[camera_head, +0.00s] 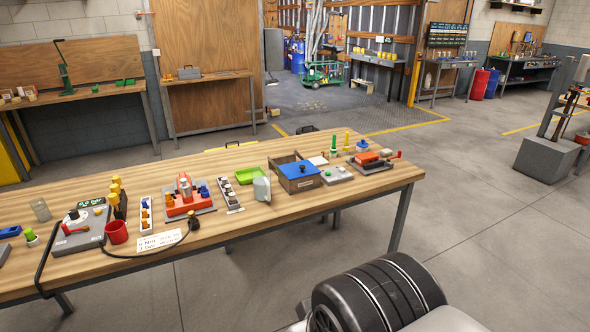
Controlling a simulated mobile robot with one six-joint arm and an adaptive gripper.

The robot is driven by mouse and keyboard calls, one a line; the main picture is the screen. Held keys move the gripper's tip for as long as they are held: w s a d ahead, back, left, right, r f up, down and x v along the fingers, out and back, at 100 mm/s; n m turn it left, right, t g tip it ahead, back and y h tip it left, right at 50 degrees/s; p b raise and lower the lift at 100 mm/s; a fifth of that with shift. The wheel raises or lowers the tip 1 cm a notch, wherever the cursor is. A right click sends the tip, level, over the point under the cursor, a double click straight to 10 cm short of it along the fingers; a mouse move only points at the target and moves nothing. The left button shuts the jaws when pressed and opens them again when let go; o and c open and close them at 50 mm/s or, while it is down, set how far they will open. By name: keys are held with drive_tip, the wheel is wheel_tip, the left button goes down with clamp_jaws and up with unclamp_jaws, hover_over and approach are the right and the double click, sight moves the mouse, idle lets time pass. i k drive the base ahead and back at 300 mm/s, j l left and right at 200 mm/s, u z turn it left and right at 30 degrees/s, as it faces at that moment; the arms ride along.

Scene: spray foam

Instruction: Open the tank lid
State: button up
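A box-shaped tank (300,184) with brown and grey walls stands toward the right end of the long wooden table. A blue lid (305,171) with a small knob on top lies over its front right part. The back left part of the tank shows a dark opening. I cannot tell whether the lid is hinged or loose. My gripper is not in this view, so its state and its place relative to the lid are hidden.
A grey-green jug (262,189) stands just left of the tank, with a green tray (250,175) behind it. A grey block (336,174) and a red device (370,162) are to its right.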

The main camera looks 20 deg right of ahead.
sight(301, 168)
drive_tip(key=i+l, duration=1.9)
drive_tip(key=i, duration=0.1)
